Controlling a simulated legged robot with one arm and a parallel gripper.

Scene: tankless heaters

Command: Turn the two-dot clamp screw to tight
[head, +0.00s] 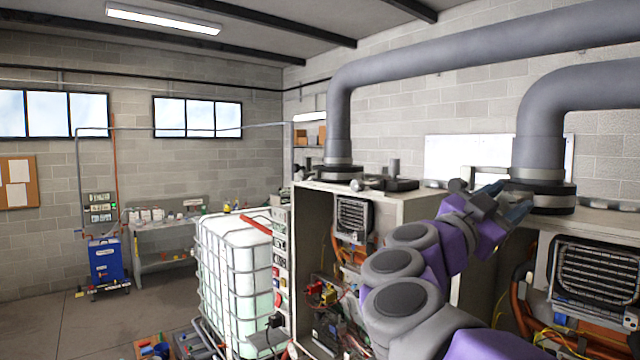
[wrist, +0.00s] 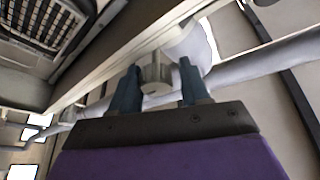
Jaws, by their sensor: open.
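My gripper (head: 509,201) is raised at the top front of the right heater, close to the dark clamp collar (head: 556,197) under its flue pipe. In the wrist view my gripper (wrist: 158,78) has its two blue-grey fingers apart. A pale grey knob-like screw head (wrist: 155,73) shows between the fingertips, under the cabinet's top edge. I cannot tell whether the fingers touch it. No dot marks are legible, so I cannot tell whether it is the two-dot clamp screw. The left heater's flue has a similar dark collar (head: 338,171) with a light knob (head: 361,184) beside it.
The open right heater (head: 600,285) shows a finned coil and orange pipes. The left heater cabinet (head: 312,250) stands open beyond my arm. Large grey flue pipes (head: 430,62) run overhead. A caged white tank (head: 235,265) stands left, with open floor (head: 100,320) further left.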

